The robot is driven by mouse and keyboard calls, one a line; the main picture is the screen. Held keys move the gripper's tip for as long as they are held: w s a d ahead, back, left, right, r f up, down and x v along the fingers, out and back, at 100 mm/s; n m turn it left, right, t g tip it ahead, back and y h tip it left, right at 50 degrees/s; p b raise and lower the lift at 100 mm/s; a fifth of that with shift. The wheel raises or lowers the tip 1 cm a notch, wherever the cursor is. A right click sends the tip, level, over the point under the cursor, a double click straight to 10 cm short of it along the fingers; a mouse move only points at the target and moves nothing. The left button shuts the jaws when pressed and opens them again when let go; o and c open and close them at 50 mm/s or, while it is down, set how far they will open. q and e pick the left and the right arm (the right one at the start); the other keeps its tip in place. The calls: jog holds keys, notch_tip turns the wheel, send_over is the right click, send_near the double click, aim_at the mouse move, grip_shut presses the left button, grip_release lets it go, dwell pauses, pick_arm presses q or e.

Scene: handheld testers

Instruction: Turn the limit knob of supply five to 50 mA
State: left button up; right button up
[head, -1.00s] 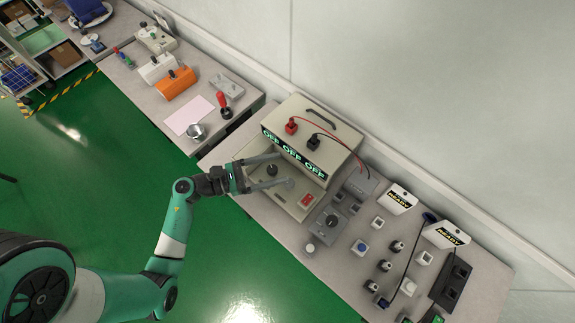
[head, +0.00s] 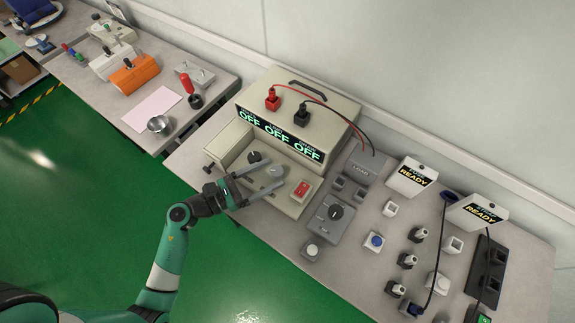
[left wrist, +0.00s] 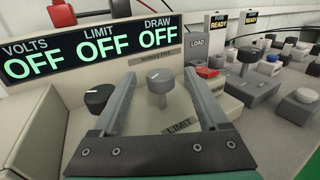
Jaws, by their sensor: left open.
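Supply five is a beige box (head: 335,107) with a sloping front base. Its display (head: 278,135) reads OFF in three places, marked VOLTS, LIMIT and DRAW in the left wrist view (left wrist: 95,45). The grey limit knob (left wrist: 160,82) stands on the base above a LIMIT label (left wrist: 181,125). My left gripper (left wrist: 160,76) is open, with one finger on each side of the knob and visible gaps. In the head view the left gripper (head: 275,169) reaches over the base from the left. My right gripper is not in view.
A black knob (left wrist: 97,96) sits close left of the left finger. A red switch (head: 302,189) is on the base's right. Red and black plugs with leads top the supply. A grey LOAD box (head: 362,168) and a dial box (head: 331,217) stand to the right.

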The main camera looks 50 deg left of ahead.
pick_arm(q)
jog(key=x, duration=0.6)
jog(key=shift+b, duration=0.35)
grip_shut()
